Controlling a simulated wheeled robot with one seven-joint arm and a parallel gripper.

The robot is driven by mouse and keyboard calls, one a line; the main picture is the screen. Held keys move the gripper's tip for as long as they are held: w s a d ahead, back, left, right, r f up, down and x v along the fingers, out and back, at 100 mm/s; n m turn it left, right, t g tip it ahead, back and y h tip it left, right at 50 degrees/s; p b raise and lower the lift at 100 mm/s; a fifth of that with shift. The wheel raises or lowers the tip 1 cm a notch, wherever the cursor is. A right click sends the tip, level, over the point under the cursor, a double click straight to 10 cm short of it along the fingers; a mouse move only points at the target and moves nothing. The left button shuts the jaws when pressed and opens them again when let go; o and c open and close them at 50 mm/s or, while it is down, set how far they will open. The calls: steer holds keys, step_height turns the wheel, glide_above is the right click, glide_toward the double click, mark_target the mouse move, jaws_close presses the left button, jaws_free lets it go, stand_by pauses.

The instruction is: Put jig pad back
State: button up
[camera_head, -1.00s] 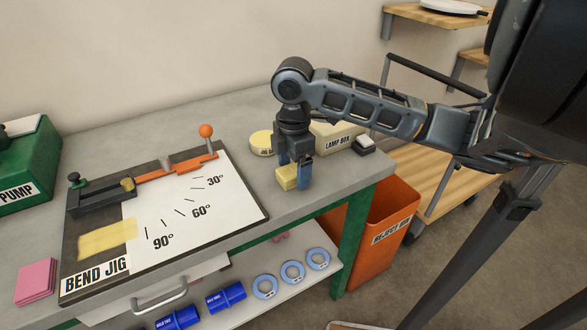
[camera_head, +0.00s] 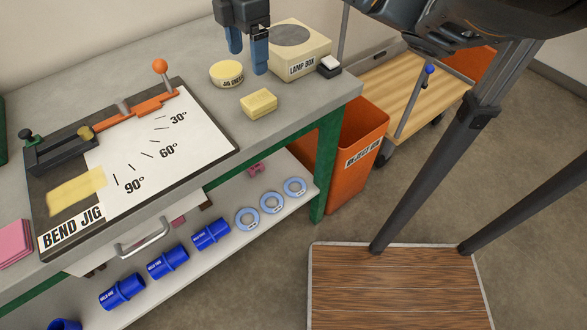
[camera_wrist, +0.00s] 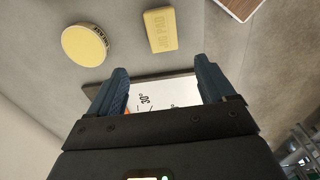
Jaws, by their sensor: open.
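The jig pad (camera_head: 258,104), a small yellow block, lies flat on the grey bench top to the right of the bend jig. It also shows in the wrist view (camera_wrist: 160,30), with its lettering visible. My gripper (camera_head: 248,62) is open and empty, raised above the bench behind the pad. Its two blue fingers (camera_wrist: 162,75) are apart in the wrist view, and the pad lies beyond them, untouched. The bend jig board (camera_head: 140,160) has angle marks, an orange-knobbed lever and a flat yellow patch (camera_head: 76,192) at its front left.
A round yellow tin (camera_head: 227,74) and the lamp box (camera_head: 300,58) stand behind the pad, with a small white-topped block (camera_head: 329,66) beside the box. An orange reject bin (camera_head: 358,135) stands right of the bench. Pink pads (camera_head: 15,243) lie at the left.

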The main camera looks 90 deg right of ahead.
steer(key=w+a+r+t+y, duration=0.1)
steer(key=w+a+t, duration=0.25)
steer(key=w, duration=0.35)
steer(key=w+a+r+t+y, duration=0.1)
steer(key=w+a+t, duration=0.1)
steer(key=w+a, duration=0.35)
steer(key=w+a+r+m+t+y, duration=0.1)
steer(key=w+a+r+m+t, duration=0.1)
steer(key=w+a+m+t, duration=0.45)
steer(key=w+a+r+m+t+y, duration=0.1)
steer(key=w+a+r+t, duration=0.25)
steer(key=w+a, duration=0.65)
steer(key=s+a+f+m+h, duration=0.3)
steer(key=s+a+f, duration=0.3)
steer(key=s, duration=0.4)
steer(key=s+a+f+m+h, duration=0.2)
steer(key=s+a+f+m, duration=0.15)
steer(key=s+f, duration=0.5)
steer(key=s+d+n, duration=0.1)
steer(key=s+n, duration=0.2)
steer(key=s, duration=0.7)
steer(key=s+d+n+g+y, duration=0.1)
steer(key=s+d+n, duration=0.1)
steer(key=s, duration=0.9)
steer(key=shift+s+d+r+n, duration=0.15)
steer(key=shift+s+r+n, duration=0.15)
steer(key=shift+r+n, duration=0.1)
